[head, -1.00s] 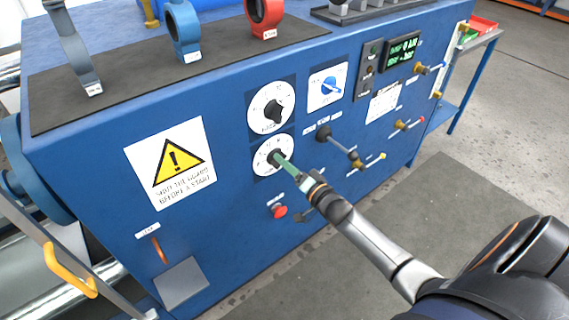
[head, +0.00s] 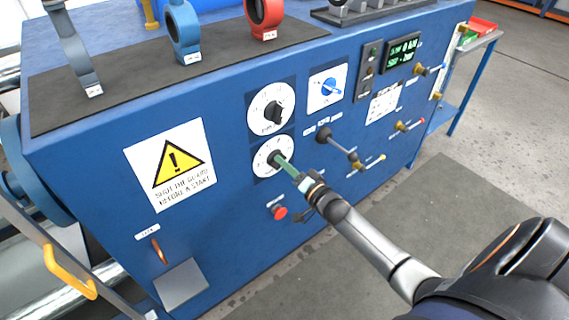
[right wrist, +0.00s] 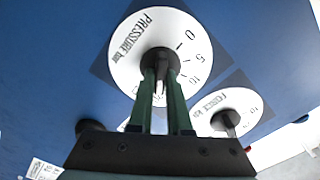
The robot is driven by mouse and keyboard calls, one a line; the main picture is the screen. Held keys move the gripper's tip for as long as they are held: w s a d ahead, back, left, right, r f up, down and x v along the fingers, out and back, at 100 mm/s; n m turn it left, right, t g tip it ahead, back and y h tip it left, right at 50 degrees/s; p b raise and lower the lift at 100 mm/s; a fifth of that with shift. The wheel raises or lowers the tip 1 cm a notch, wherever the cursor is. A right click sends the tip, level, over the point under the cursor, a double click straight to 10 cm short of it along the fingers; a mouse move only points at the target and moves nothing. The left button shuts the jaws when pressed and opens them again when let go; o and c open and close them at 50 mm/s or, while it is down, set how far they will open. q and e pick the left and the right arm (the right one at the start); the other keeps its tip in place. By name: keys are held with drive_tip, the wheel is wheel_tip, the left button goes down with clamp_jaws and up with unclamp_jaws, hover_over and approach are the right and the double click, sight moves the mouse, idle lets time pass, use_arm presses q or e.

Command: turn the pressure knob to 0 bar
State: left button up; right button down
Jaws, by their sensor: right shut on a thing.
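The pressure knob (head: 274,158) is a dark knob on a round white dial, the lower of two stacked dials on the blue machine front. In the right wrist view the knob (right wrist: 160,62) sits in the middle of the dial (right wrist: 190,25), which reads "PRESSURE bar" with marks 0, 5 and 10. My right gripper (head: 284,164) reaches it from the lower right. Its green fingers (right wrist: 161,85) are shut on the knob, one on each side. The knob's pointer is hidden, so I cannot tell its reading. My left gripper is not in view.
A second dial (head: 271,107) with a dark knob is just above. A green-lit display (head: 402,52) is at upper right. Floor in front is clear.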

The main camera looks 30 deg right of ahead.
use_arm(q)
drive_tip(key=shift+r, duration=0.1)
use_arm(e)
drive_tip(key=shift+n, duration=0.4)
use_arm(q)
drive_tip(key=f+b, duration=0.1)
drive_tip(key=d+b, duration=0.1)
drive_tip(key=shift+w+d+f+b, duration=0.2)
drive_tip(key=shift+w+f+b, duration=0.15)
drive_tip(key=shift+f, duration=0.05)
use_arm(e)
drive_tip(key=n, duration=1.8)
drive_tip(key=a+n, duration=0.1)
drive_tip(key=n, duration=0.9)
drive_tip(key=shift+f, duration=0.2)
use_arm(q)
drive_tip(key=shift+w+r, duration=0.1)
